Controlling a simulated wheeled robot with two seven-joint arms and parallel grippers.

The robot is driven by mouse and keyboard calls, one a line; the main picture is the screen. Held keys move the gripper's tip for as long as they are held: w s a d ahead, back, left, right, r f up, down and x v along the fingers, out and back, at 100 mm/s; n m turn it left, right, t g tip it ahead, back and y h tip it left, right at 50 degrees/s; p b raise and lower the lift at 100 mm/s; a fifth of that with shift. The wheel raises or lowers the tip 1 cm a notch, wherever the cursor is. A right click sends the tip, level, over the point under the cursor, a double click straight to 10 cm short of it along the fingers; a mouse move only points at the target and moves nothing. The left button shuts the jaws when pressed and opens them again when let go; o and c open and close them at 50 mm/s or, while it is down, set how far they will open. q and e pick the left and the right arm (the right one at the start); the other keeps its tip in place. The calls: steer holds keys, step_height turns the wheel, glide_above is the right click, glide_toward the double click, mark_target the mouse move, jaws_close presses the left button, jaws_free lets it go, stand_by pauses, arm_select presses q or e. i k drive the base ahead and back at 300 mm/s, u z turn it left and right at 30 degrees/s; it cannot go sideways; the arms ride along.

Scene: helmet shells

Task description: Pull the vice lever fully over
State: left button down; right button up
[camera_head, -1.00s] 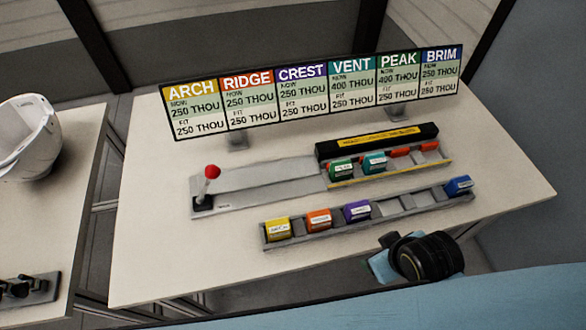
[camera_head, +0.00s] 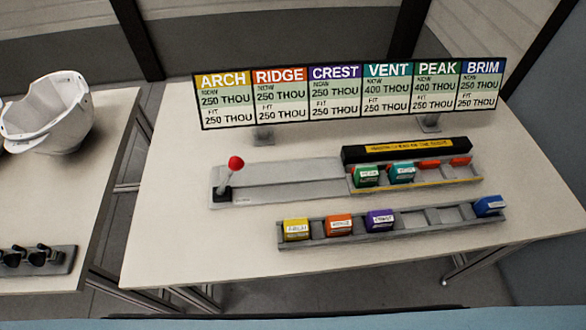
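The lever (camera_head: 231,175) has a red ball knob on a short light stem. It stands nearly upright, tilted slightly right, on a dark block at the left end of the grey vice base (camera_head: 290,181). The long black bar with a yellow label (camera_head: 405,149) lies at the right of the base. Below it, a green block (camera_head: 367,177) and a teal block (camera_head: 402,173) sit beside red-orange pieces (camera_head: 443,163). Neither of my grippers shows, and nothing touches the lever.
A grey rack (camera_head: 360,237) in front holds yellow, orange, purple and blue blocks, with empty slots. A sign board (camera_head: 347,93) stands behind. A white helmet shell (camera_head: 50,114) and a black-fitted grey strip (camera_head: 38,261) are on the left table (camera_head: 75,190). Bare tabletop surrounds the lever's left side.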

mark_target(236, 163)
steer(key=k, duration=1.35)
steer(key=u, duration=0.2)
steer(key=i, duration=0.95)
steer(key=z, duration=0.6)
